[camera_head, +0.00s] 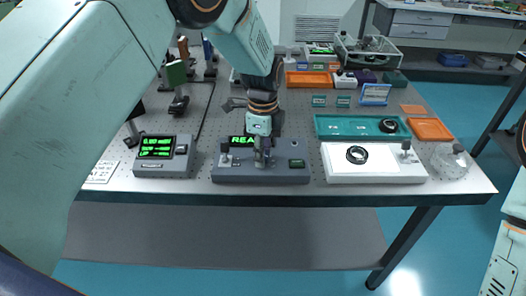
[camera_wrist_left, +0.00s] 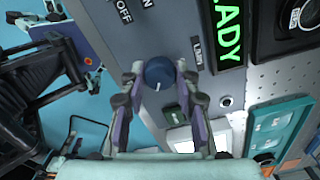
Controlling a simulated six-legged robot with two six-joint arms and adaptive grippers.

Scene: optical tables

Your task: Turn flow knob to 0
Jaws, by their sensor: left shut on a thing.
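The flow knob, a dark blue round knob (camera_wrist_left: 158,73) with a short white pointer line, sits on the front panel of a grey instrument box (camera_head: 230,175) with a green "READY" display. My left gripper (camera_head: 263,160) reaches down to this box in the head view and covers the knob there. In the left wrist view my left gripper (camera_wrist_left: 160,66) has a finger on each side of the knob and is shut on it. The pointer line points toward the bottom of the wrist picture, slightly left. No readable scale shows around the knob. My right gripper is out of view.
A smaller grey box with a green display (camera_head: 156,147) stands to the left. A white plate with a black ring (camera_head: 335,165) stands to the right, by a round glass vessel (camera_head: 450,162). A teal tray (camera_head: 335,125) and an orange tray (camera_head: 310,80) lie behind.

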